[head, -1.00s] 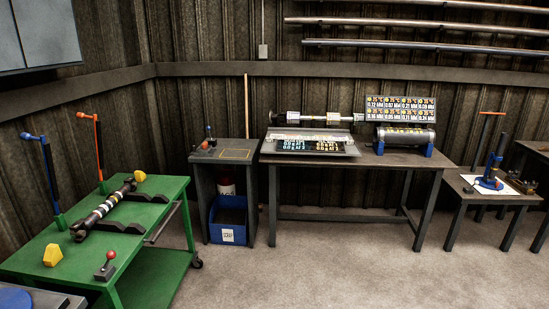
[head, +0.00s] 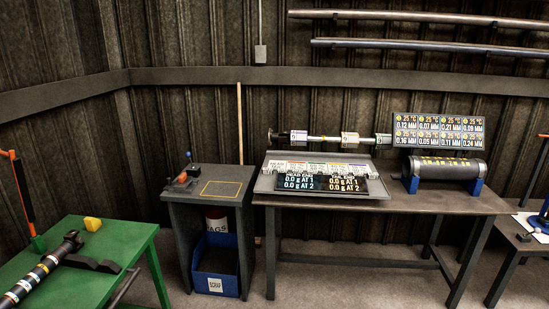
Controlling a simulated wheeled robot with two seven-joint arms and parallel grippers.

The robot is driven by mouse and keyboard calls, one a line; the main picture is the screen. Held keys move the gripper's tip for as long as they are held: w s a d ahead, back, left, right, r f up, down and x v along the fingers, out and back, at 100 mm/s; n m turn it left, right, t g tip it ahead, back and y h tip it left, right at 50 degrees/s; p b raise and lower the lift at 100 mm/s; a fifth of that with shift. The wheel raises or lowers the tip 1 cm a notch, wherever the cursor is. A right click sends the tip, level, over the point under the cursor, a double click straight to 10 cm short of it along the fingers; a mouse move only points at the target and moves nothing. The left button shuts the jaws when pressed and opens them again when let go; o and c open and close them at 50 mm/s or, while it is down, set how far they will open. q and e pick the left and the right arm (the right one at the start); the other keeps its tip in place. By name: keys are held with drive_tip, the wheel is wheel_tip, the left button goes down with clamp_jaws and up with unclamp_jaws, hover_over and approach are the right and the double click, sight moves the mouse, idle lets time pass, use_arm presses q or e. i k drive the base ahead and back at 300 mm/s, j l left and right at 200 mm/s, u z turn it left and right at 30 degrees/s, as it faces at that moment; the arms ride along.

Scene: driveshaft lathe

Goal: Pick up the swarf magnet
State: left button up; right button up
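I cannot tell for certain which thing is the swarf magnet. A small dark post with a blue knob (head: 189,155) stands at the back of the grey stand's top (head: 178,200). Beside it are a low orange-red block with a dark knob (head: 181,180) and a dark piece. A yellow outlined rectangle (head: 221,188) on the same top is empty. Neither of my grippers shows in the head view.
A blue bin (head: 216,265) sits under the stand. The long bench (head: 440,200) carries a balancing machine and a roller. Grey floor lies in front.

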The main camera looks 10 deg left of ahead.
sight(184, 180)
drive_tip(key=i+l+u, duration=0.1)
drive_tip(key=i+u, duration=0.3)
drive_tip(key=i, duration=0.15)
drive_tip(key=i+l+u, duration=0.25)
drive_tip(key=i+u, duration=0.2)
drive_tip(key=i+l+u, duration=0.4)
drive_tip(key=i+l, duration=0.05)
drive_tip(key=i, duration=0.1)
